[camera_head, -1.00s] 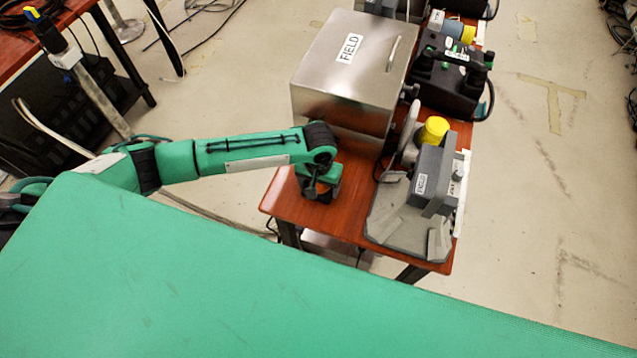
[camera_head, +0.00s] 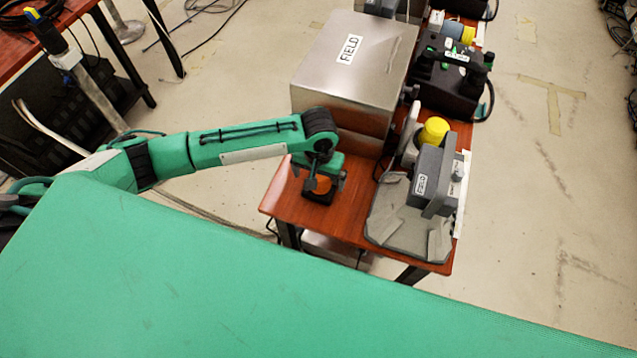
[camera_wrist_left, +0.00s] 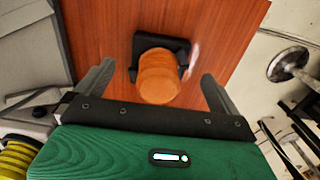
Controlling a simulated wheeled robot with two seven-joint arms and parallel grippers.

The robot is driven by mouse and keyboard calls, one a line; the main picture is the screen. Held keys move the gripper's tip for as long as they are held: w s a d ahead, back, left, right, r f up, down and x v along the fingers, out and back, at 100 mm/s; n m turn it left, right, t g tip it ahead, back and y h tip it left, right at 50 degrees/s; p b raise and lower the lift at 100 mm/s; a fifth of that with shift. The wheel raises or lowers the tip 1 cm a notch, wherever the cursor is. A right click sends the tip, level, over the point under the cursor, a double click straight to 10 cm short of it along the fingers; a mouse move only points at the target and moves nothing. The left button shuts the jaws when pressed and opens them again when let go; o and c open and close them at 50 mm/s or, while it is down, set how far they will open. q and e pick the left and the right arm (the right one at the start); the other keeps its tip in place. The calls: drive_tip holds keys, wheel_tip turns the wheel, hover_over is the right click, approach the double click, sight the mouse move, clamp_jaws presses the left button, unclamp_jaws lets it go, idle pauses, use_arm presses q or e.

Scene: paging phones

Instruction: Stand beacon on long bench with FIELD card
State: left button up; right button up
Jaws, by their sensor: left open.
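The beacon (camera_head: 321,185), an orange cylinder on a black square base, stands upright on the wooden long bench (camera_head: 281,199), near its left front corner. It also shows in the left wrist view (camera_wrist_left: 158,77), with bare bench around its base. My left gripper (camera_head: 327,180) is open just above the beacon. In the wrist view its fingers are spread on either side of the orange cylinder, with gaps to it. My right gripper is not in view.
The steel box (camera_head: 325,75) stands right behind the beacon. A black device (camera_head: 452,82) is farther back. Bare bench lies in front of the beacon.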

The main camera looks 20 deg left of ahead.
use_arm(q)
wheel_tip(320, 180, up, 8)
drive_tip(key=shift+f, duration=0.25)
drive_tip(key=shift+s, duration=0.1)
idle(0.4)
